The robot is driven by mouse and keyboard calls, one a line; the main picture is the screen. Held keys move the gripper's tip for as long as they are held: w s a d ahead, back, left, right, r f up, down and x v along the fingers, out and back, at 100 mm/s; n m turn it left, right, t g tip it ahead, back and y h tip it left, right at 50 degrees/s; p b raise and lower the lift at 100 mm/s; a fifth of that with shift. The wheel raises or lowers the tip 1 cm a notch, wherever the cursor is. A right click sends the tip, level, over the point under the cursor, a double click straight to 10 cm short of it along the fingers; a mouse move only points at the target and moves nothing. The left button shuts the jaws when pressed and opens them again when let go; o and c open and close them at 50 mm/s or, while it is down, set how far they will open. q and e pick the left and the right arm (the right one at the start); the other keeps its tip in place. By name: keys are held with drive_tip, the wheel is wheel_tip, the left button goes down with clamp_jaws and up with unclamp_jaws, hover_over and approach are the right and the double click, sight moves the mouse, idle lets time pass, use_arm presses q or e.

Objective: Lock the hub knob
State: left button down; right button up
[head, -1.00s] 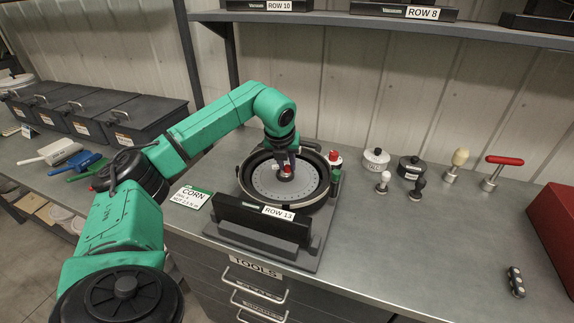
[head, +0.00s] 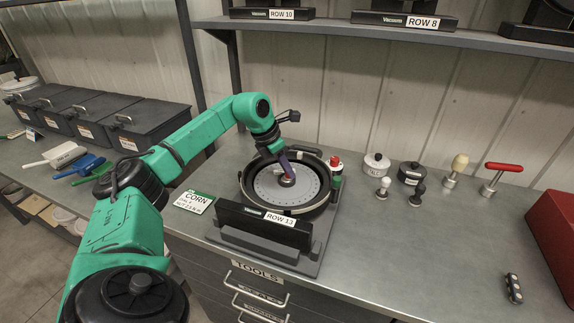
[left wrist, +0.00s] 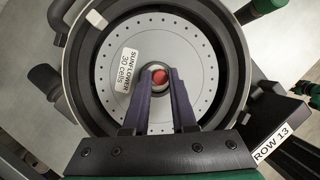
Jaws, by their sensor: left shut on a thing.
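The hub knob shows as a red round cap (left wrist: 160,76) at the centre of the seed disc in the left wrist view, and it is small and mostly covered in the head view (head: 288,179). The grey seed disc (head: 268,190) lies flat inside the round black meter housing (head: 243,184); its label reads SUNFLOWER 30 cells in the left wrist view. My left gripper (left wrist: 159,72) reaches down from above with its fingers on both sides of the knob, shut on it. My right gripper is in neither view.
The ROW 13 stand (head: 262,228) holds the meter near the bench front. A CORN card (head: 194,202) lies left of it. Pots (head: 376,164) and handled tools (head: 500,172) stand further right.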

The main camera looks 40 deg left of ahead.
use_arm(q)
drive_tip(key=shift+r+m+g+h+p, duration=0.1)
drive_tip(key=shift+m+g+h+p, duration=0.4)
drive_tip(key=shift+m, duration=0.8)
drive_tip(key=c, duration=0.7)
unclamp_jaws()
drive_tip(key=shift+a+r, duration=0.15)
drive_tip(key=shift+r, duration=0.05)
drive_tip(key=v, duration=1.4)
drive_tip(key=shift+s+f, duration=0.1)
drive_tip(key=shift+s, duration=0.1)
